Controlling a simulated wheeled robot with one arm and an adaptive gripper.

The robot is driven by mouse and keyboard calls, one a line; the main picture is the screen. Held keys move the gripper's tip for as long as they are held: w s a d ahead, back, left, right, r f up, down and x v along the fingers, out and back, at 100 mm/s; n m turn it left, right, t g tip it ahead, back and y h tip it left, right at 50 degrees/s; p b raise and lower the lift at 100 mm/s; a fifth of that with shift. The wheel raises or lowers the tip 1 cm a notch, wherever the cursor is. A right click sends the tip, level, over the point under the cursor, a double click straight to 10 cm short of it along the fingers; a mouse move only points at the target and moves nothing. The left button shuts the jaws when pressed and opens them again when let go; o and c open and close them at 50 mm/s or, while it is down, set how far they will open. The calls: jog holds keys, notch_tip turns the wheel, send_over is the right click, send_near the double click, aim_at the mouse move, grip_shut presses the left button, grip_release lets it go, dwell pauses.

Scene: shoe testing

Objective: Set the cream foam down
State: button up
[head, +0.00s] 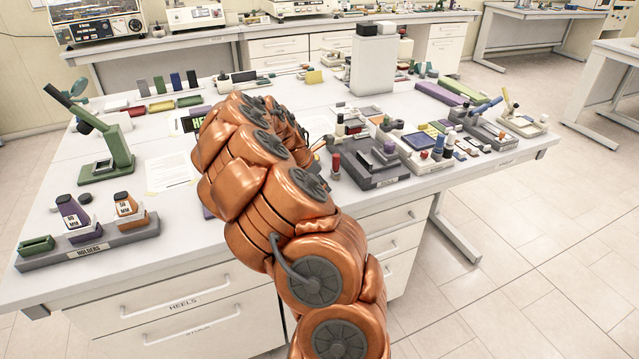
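My copper arm rises through the middle of the head view and bends over the white workbench (130,250). The end of the arm is mostly hidden behind its own links. A small copper part that may belong to my gripper (321,143) shows just right of them, close above the bench. I cannot make out its fingers or whether it holds anything. I cannot pick out the cream foam; it may be hidden behind the arm.
A grey holder tray (120,243) and a green stand (112,150) are on the left. A dark grey block tray (374,176) and several small testing items crowd the right. A tall grey box (374,65) stands at the back. Paper (168,172) lies left of my arm.

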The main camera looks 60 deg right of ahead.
jog(key=o, duration=0.3)
jog(key=shift+r, duration=0.1)
jog(key=b+v, duration=0.3)
jog(key=v, duration=0.9)
jog(key=s+a+r+m+y, duration=0.1)
jog(key=a+m, duration=0.2)
jog(key=a, duration=0.3)
jog(key=s+a+r+m, duration=0.1)
jog(key=a+r+m, duration=0.1)
jog(key=a, duration=0.4)
jog(key=s+a+f+m+y, duration=0.1)
jog(key=s+a+f+m, duration=0.1)
jog(key=s+a, duration=0.4)
jog(key=s+a+f+m+y, duration=0.2)
jog(key=s+a+m, duration=0.2)
jog(key=a, duration=1)
jog(key=s+a+f+m+y, duration=0.1)
jog(key=s+a+f+m, duration=0.2)
jog(key=s+a, duration=0.6)
jog(key=shift+s+a, duration=0.15)
jog(key=shift+a, duration=0.85)
